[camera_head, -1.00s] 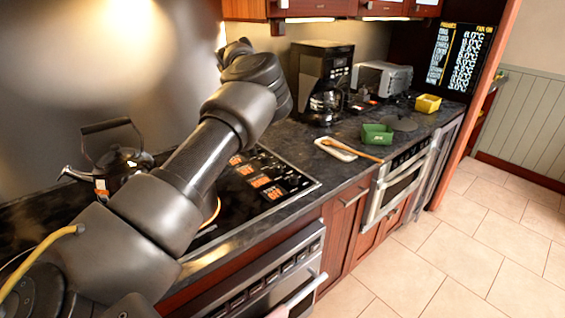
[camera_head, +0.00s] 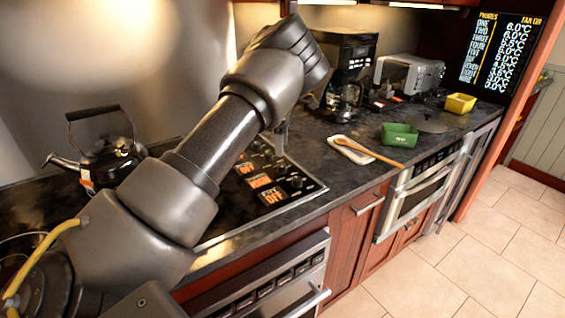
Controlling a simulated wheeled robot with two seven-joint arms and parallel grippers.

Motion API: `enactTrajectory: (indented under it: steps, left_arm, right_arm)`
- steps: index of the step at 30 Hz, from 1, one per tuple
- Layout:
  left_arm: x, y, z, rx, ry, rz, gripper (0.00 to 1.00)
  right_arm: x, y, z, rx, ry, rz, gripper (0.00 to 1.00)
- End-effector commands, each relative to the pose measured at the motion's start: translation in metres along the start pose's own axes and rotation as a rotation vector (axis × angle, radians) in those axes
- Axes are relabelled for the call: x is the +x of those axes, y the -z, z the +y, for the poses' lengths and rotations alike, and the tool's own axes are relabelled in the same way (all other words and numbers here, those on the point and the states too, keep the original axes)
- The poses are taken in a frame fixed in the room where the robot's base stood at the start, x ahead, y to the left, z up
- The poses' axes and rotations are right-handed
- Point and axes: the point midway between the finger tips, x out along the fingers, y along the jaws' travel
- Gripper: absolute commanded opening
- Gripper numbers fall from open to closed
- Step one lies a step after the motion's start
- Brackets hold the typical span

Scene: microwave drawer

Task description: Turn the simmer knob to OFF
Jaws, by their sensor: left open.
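The black cooktop (camera_head: 240,208) is set into the dark counter, with a cluster of dark knobs (camera_head: 295,183) and orange-lettered labels at its right end. Two labels, one near the front (camera_head: 271,196) and one behind (camera_head: 246,168), seem to read OFF. The label between them (camera_head: 260,181) shows a different word, too blurred to read surely; it may mark the simmer knob. My left gripper (camera_head: 281,143) points down over the back of the knob cluster, mostly hidden by its own wrist. It is open, and I cannot tell whether it touches a knob. My right gripper is out of view.
A black kettle (camera_head: 105,158) stands at the left rear. A coffee maker (camera_head: 346,62) and a toaster oven (camera_head: 408,75) stand behind on the right. A wooden spoon on a white rest (camera_head: 352,150) and a green dish (camera_head: 399,135) lie on the counter.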

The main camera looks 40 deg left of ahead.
Motion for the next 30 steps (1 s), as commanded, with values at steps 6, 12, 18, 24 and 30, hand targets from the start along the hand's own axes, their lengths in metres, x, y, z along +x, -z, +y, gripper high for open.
enactTrajectory:
  steps: [6,12,18,24,30]
  left_arm:
    - [0.041,0.001,-0.001,-0.002,0.003,0.001,0.48]
    - [0.063,0.002,-0.001,-0.002,0.001,0.0,0.48]
    - [0.07,0.002,-0.001,-0.001,0.0,0.001,0.48]
    - [0.07,0.002,-0.001,-0.001,0.0,0.001,0.47]
    - [0.07,0.002,0.0,-0.001,0.0,0.001,0.21]
  right_arm:
    - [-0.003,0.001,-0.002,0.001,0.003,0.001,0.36]
    - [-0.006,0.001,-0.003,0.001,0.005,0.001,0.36]
    - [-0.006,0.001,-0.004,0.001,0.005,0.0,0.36]
    - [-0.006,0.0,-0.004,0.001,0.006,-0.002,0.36]
    - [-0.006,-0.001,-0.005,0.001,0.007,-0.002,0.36]
